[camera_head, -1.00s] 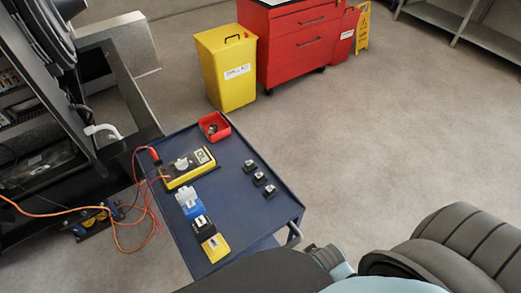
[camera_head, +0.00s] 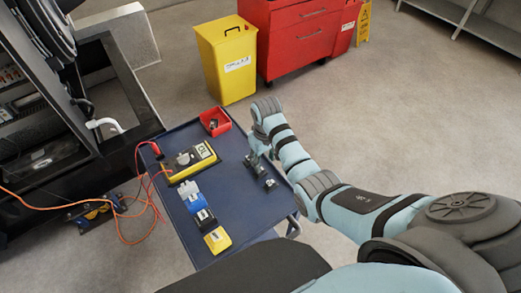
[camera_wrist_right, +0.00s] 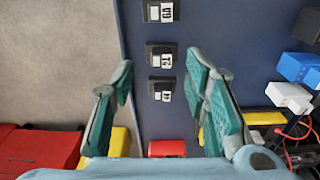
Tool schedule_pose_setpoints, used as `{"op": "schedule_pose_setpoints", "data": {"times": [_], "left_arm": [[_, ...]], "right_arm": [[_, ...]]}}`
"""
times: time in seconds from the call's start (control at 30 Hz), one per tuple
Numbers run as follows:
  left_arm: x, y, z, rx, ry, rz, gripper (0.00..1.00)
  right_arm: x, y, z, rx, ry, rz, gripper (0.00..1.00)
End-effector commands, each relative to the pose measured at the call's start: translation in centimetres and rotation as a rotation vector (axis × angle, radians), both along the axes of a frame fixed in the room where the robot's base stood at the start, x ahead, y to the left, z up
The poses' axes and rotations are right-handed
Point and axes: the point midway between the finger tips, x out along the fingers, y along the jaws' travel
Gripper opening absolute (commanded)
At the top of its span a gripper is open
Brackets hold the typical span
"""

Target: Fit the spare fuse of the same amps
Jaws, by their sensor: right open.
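Three small black fuses with white labels stand in a row on the blue cart top. In the right wrist view they are the top fuse (camera_wrist_right: 160,12), the middle fuse (camera_wrist_right: 160,55) and the bottom fuse (camera_wrist_right: 162,90); I cannot read their labels surely. My right gripper (camera_head: 256,158) is over the cart's right side and partly hides the row in the head view, where one fuse (camera_head: 271,184) shows clear. In the wrist view the open, empty fingers (camera_wrist_right: 162,75) flank the row, with the fuses beyond them. My left gripper is not in view.
A genset (camera_head: 50,130) stands left. The floor right is open.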

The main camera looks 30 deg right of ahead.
Motion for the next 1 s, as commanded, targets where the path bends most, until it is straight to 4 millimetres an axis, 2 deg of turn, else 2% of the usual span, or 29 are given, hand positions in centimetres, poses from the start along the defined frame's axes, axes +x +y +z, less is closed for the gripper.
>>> {"op": "schedule_pose_setpoints", "data": {"times": [0.07,0.17,0.37,0.5,0.7,0.83,1.0], "left_arm": [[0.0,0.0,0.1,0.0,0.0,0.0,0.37],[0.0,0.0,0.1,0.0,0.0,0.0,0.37],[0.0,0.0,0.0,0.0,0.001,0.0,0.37],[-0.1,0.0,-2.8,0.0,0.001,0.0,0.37],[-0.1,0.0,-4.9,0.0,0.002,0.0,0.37],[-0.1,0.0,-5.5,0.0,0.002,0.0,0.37],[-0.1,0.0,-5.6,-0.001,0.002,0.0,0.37]], "right_arm": [[1.4,0.2,1.6,0.009,0.017,0.006,0.42],[1.8,0.3,1.8,0.013,0.027,0.01,0.42],[1.7,0.3,-0.8,0.012,0.028,0.01,0.42],[1.8,0.4,-4.0,0.012,0.025,0.01,0.42],[1.9,0.4,-7.0,0.012,0.025,0.01,0.42],[2.0,0.4,-7.9,0.012,0.023,0.01,0.42],[2.0,0.4,-8.0,0.012,0.023,0.01,0.42]]}}
